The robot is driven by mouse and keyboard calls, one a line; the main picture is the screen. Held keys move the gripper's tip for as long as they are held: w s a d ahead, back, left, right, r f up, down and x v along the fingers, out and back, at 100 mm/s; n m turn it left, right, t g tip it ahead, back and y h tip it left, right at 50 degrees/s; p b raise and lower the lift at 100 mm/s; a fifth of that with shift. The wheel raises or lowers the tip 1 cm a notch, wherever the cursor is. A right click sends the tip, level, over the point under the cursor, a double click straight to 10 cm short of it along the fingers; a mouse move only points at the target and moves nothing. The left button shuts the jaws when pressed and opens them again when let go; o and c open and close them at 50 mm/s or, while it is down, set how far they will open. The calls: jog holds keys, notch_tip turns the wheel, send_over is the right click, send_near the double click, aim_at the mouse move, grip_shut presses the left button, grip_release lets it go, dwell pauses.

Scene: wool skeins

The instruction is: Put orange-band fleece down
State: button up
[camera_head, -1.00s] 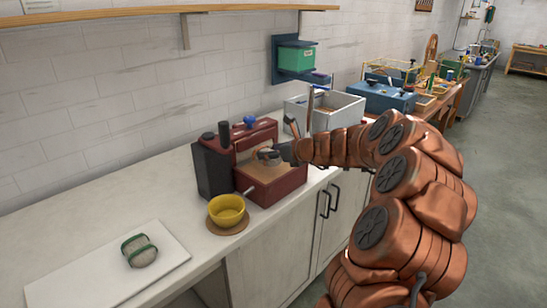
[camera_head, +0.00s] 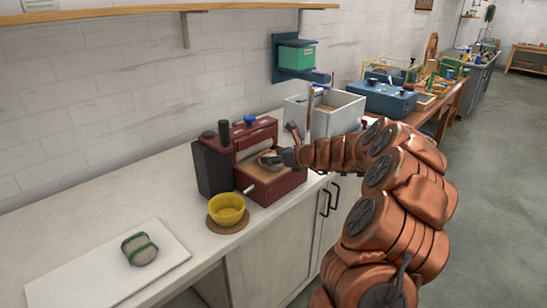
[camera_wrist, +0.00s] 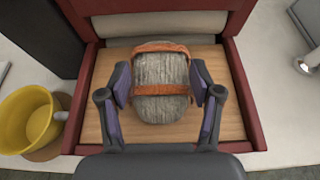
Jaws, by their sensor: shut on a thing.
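The orange-band fleece (camera_wrist: 161,72) is a grey bundle with two orange bands. In the wrist view it is between the two fingers of my gripper (camera_wrist: 161,92), which is shut on it. It is over the wooden bed (camera_wrist: 222,115) of the dark red machine (camera_wrist: 247,95); I cannot tell whether it touches the wood. In the head view my gripper (camera_head: 272,158) is at the front opening of the same machine (camera_head: 285,187), and the fleece is mostly hidden there.
A yellow bowl (camera_head: 227,209) stands on a round brown mat just left of the machine. A green-banded fleece (camera_head: 139,249) lies on a white board (camera_head: 78,281) at the front left. A grey open box (camera_head: 345,113) stands behind the machine to the right.

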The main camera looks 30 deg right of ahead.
jog(key=o, duration=1)
jog(key=shift+f, duration=0.1)
jog(key=v, duration=1.2)
jog(key=shift+a, duration=0.1)
